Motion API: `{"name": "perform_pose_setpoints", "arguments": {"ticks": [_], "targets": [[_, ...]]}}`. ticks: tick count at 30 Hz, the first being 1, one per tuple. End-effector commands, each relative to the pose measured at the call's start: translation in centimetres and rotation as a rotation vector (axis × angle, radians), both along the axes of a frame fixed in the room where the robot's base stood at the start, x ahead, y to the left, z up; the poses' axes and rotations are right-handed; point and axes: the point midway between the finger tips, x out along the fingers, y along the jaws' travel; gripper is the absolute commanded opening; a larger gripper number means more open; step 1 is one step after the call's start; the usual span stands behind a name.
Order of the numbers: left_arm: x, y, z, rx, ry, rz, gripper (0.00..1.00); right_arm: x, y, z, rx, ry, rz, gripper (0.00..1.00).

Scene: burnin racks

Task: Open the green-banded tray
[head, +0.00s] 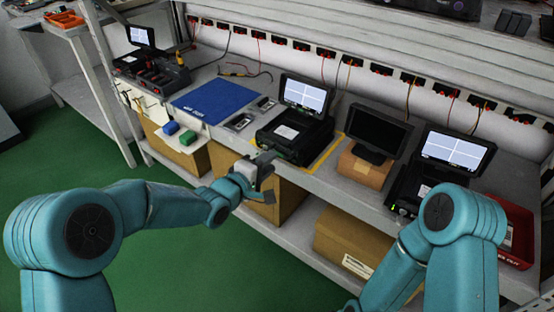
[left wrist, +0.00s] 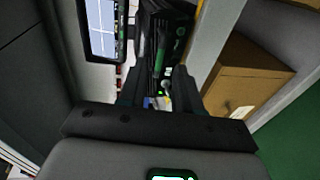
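A black unit with a raised lit screen (head: 305,96) stands mid-bench. Its low black tray body (head: 296,135) carries a white label. In the left wrist view, the black front (left wrist: 172,30) of a unit shows green marks along its edge, which I take for the green-banded tray; the band is hard to make out in the head view. My left gripper (head: 268,172) is at the front left edge of that unit. Its two dark fingers (left wrist: 160,88) stand apart, with the unit's front beyond the gap. I cannot tell whether they touch it. My right gripper is out of view.
A blue mat (head: 216,101) lies left of the unit, and a dark monitor (head: 378,130) on a cardboard box (head: 364,168) stands right. Another screened unit (head: 455,150) and a red bin (head: 514,236) are farther right. Cardboard boxes (head: 352,244) fill the lower shelf.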

Motion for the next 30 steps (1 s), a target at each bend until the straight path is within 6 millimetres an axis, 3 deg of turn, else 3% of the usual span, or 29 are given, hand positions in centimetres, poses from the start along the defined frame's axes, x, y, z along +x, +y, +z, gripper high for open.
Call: {"name": "perform_pose_setpoints", "arguments": {"ticks": [8,19,20,22,23,30], "targets": [[3.2,-2.5,-1.0,0.002,-0.001,0.0,0.33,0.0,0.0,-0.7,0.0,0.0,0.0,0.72],[3.7,-2.9,-1.0,0.001,0.001,0.0,0.33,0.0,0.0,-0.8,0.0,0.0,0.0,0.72],[3.7,-2.9,-1.0,0.001,0.001,0.0,0.27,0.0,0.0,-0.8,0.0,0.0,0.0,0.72],[3.7,-2.8,-1.0,0.001,0.001,0.0,0.04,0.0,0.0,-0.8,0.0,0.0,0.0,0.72],[3.7,-2.8,-1.0,0.001,0.001,0.0,0.0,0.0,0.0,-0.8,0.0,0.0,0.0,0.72],[3.7,-2.8,-1.0,0.001,0.001,0.001,0.0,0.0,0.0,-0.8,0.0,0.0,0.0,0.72]]}}
